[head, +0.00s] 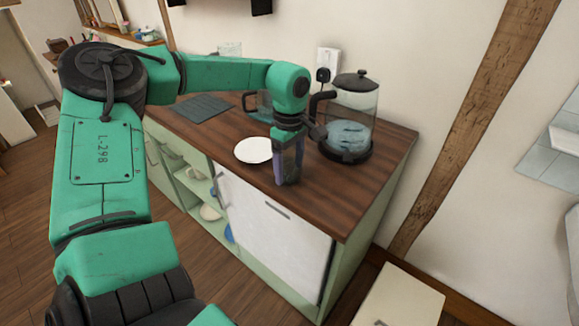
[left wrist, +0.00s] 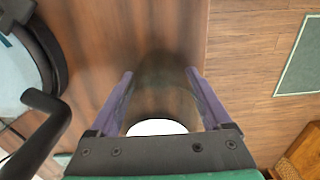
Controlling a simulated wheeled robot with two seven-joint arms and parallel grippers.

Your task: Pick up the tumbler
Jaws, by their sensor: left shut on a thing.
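The tumbler is a clear, smoky glass (left wrist: 163,98) between the purple fingers of my left gripper (left wrist: 160,78) in the left wrist view. The fingers are shut on its sides. In the head view my left gripper (head: 288,168) points down at the front part of the wooden counter (head: 345,200). The tumbler is hard to make out there, mostly hidden by the fingers. I cannot tell whether its base touches the counter. My right gripper is not in view.
A glass kettle (head: 350,112) with a black handle stands close behind and right of the gripper. A white plate (head: 253,150) lies just left of it. A glass jug (head: 262,105) and dark mat (head: 202,108) are farther back. The counter's right end is clear.

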